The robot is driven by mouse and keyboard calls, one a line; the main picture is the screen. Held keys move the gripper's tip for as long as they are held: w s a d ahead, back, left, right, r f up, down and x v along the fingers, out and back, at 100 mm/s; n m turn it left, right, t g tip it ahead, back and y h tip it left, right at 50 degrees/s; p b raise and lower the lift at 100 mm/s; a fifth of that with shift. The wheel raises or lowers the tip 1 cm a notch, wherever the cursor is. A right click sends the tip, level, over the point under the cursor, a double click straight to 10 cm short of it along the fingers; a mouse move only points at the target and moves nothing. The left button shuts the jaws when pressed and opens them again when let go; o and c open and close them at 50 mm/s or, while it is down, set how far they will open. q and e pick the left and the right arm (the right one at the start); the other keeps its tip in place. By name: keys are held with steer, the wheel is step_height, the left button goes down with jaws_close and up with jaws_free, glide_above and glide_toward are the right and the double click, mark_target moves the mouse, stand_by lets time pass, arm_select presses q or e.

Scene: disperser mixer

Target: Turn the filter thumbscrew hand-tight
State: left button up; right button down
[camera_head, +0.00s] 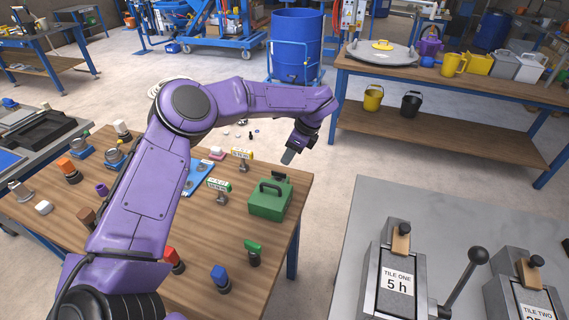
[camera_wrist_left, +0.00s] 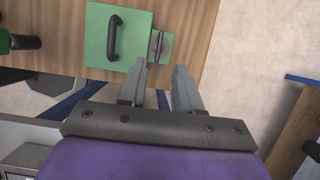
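The green filter housing (camera_head: 269,203) with a black handle sits at the right edge of the wooden table. In the left wrist view, the housing (camera_wrist_left: 98,50) has a small green tab on its side bearing a grey thumbscrew (camera_wrist_left: 157,46) with a slotted or winged head. In the head view a dark part at the housing's back edge is too small to make out. My left gripper (camera_head: 288,157) hangs above and behind the housing. In the left wrist view its fingers (camera_wrist_left: 160,66) are apart and empty, with the thumbscrew just beyond the left fingertip. My right gripper is not in view.
The wooden table (camera_head: 140,237) holds several coloured knobs, tagged fittings and a blue plate (camera_head: 198,180). A grey bench (camera_head: 372,205) with lever devices stands at the right. Floor shows between the tables. A bench with cans and jugs (camera_head: 453,64) stands behind.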

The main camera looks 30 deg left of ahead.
mark_target(280, 173)
arm_select(q)
steer(key=p+x, duration=0.2)
steer(key=x, duration=0.6)
steer(key=shift+w+f, duration=0.1)
jaws_close()
